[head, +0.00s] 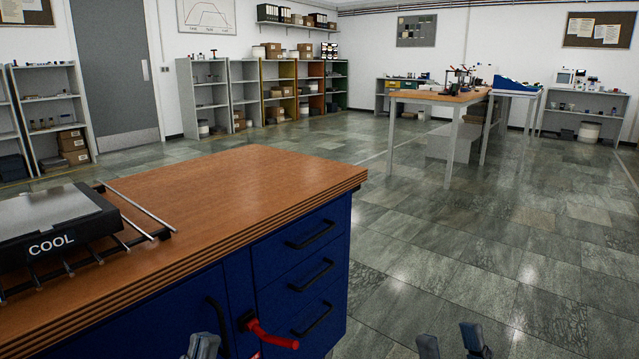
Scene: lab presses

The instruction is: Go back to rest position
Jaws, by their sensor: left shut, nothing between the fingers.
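My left gripper (203,346) shows only as grey fingertips at the bottom edge, in front of the blue cabinet. Its fingers are together and nothing shows between them. My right gripper (452,343) shows at the bottom edge further right, over the floor. Its two fingertips are apart with a gap between them and no object in it. The rest of both arms is out of view.
A wooden-topped bench (250,185) with blue drawers fills the near left. A cooling plate marked COOL (55,222) sits on it. A red lever (268,334) juts out at the bench's front. Open floor (480,250) lies to the right; another table (440,96) stands farther back.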

